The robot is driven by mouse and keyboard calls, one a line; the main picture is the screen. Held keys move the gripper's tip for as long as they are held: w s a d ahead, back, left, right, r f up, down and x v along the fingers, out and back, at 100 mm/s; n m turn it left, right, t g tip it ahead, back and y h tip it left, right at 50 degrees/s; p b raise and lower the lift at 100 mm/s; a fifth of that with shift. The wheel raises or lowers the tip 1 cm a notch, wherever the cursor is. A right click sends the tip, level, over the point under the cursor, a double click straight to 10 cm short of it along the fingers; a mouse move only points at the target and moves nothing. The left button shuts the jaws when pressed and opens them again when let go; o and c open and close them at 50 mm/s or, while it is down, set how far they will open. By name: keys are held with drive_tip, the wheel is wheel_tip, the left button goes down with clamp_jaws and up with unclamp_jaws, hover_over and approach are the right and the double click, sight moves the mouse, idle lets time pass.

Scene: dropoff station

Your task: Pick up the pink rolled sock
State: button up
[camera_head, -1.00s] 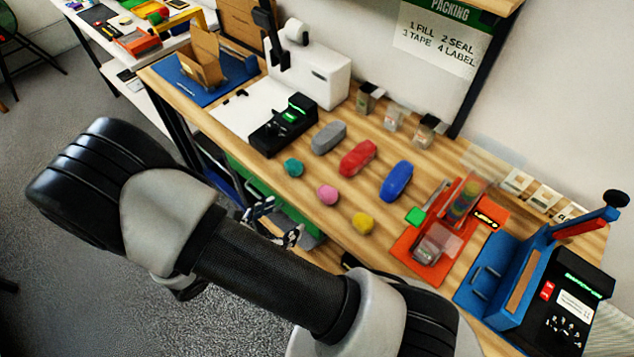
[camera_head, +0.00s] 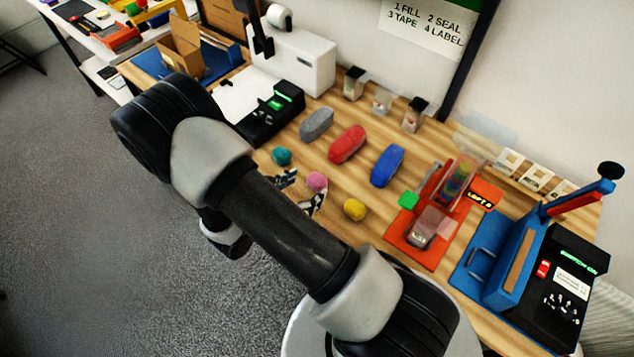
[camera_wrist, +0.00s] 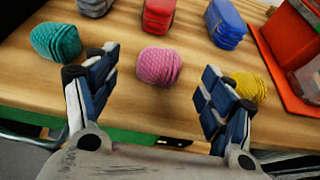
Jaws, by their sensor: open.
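The pink rolled sock (camera_head: 317,181) lies on the wooden table, near its front edge. In the wrist view the pink sock (camera_wrist: 159,67) sits ahead of my gripper (camera_wrist: 150,90), roughly centred between the two spread fingers. My gripper (camera_head: 299,193) is open and empty, and it shows at the table's front edge close to the pink sock in the head view. I cannot tell the exact gap between the fingers and the sock.
A teal sock (camera_wrist: 56,41) lies left of the pink one and a yellow sock (camera_wrist: 247,87) lies right, partly behind a finger. Grey (camera_head: 316,124), red (camera_head: 347,144) and blue (camera_head: 387,165) items lie behind. An orange tray (camera_head: 400,240) stands to the right.

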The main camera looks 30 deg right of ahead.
sight(313, 183)
drive_tip(key=x, duration=0.4)
drive_tip(key=shift+s+a+f+b, duration=0.1)
drive_tip(key=shift+f+b, duration=0.05)
drive_tip(key=shift+b, duration=0.2)
drive_tip(key=shift+c, duration=0.5)
drive_tip(key=c, duration=1)
